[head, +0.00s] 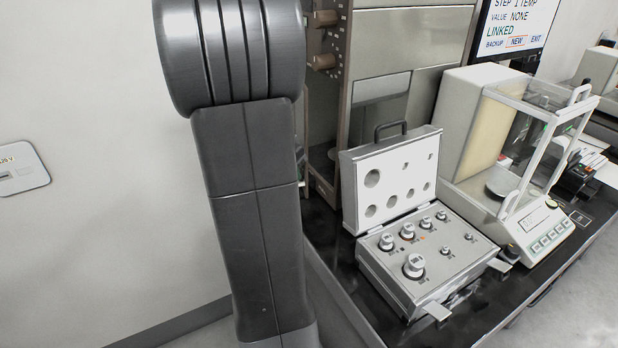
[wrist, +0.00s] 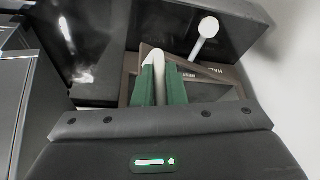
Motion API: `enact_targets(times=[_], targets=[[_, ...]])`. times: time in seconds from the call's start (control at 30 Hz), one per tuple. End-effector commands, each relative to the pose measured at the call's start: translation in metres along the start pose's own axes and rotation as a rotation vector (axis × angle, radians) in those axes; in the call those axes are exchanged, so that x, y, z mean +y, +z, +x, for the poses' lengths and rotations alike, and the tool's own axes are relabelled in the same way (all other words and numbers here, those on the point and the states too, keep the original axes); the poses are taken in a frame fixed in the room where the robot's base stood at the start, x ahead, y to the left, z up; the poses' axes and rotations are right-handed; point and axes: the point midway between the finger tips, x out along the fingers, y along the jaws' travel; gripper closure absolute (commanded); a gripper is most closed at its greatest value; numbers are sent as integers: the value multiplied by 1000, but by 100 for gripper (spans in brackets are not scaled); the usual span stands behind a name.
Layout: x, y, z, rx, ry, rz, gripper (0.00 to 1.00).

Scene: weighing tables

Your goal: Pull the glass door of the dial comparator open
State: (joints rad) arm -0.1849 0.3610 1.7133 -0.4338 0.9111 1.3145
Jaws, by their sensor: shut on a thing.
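In the wrist view my gripper (wrist: 160,85) has two green fingers closed on a pale upright handle (wrist: 158,68). The handle's rounded top shows above and between the fingers. Behind it is a tan-framed part with dark panes (wrist: 215,90) and partly legible lettering; I cannot tell for sure which pane is the glass door. In the head view a tall tan cabinet (head: 412,35) with brown knobs, which may be the dial comparator, stands behind my arm. My gripper and the handle are not visible there.
A white rod with a round end (wrist: 207,28) stands right of the fingers. On the black bench, an open weight case (head: 425,280) holds several weights. A glass-walled balance (head: 480,140) stands to its right, below a screen (head: 515,25). Grey floor lies in front.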

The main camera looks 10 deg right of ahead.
Motion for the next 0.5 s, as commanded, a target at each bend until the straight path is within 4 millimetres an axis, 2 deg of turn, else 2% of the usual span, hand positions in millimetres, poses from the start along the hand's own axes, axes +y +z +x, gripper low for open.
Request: enact_targets(times=[0.03,0.2,0.5], targets=[[-10,10,1,3,11,31,100],[-39,31,-11,3,76,181,100],[-97,56,-25,5,188,447,100]])
